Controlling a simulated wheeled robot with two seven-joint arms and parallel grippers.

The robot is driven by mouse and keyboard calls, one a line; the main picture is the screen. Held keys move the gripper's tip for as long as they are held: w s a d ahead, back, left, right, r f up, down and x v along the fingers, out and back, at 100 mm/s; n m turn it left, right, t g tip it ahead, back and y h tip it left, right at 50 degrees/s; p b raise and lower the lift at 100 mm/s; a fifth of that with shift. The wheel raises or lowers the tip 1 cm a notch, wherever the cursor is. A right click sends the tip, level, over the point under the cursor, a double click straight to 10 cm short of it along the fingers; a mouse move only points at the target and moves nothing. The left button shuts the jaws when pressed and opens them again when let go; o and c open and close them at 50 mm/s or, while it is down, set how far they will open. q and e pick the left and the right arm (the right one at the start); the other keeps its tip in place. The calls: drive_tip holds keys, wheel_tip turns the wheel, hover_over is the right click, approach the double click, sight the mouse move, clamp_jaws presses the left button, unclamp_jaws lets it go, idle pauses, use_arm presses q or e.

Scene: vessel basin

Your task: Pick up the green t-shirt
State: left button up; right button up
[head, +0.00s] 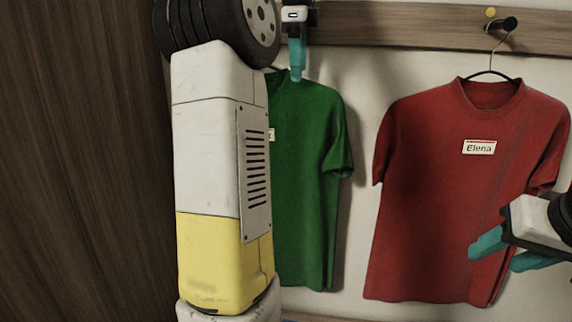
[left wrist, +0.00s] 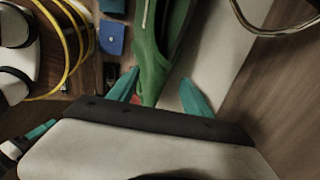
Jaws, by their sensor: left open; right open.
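The green t-shirt (head: 305,180) hangs against the wall in the head view, its left part hidden behind my left arm. A label on its chest is mostly covered. My left gripper (head: 297,72) is at the top of the shirt, near its collar, with teal fingers pointing down. In the left wrist view the green shirt (left wrist: 152,60) shows between the two spread fingers of my left gripper (left wrist: 158,92). Contact cannot be told. My right gripper (head: 497,252) is open and empty, in front of the lower right of the red t-shirt (head: 440,200).
The red t-shirt, labelled "Elena", hangs from a hanger (head: 490,74) on a dark peg (head: 509,24). A wooden rail (head: 410,27) runs along the wall. A brown wooden panel (head: 80,160) stands at the left. A yellow cable (left wrist: 84,50) shows in the left wrist view.

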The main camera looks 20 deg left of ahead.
sight(299, 85)
use_arm(q)
drive_tip(key=shift+x, duration=2.7)
drive_tip(key=shift+s, duration=0.2)
clamp_jaws()
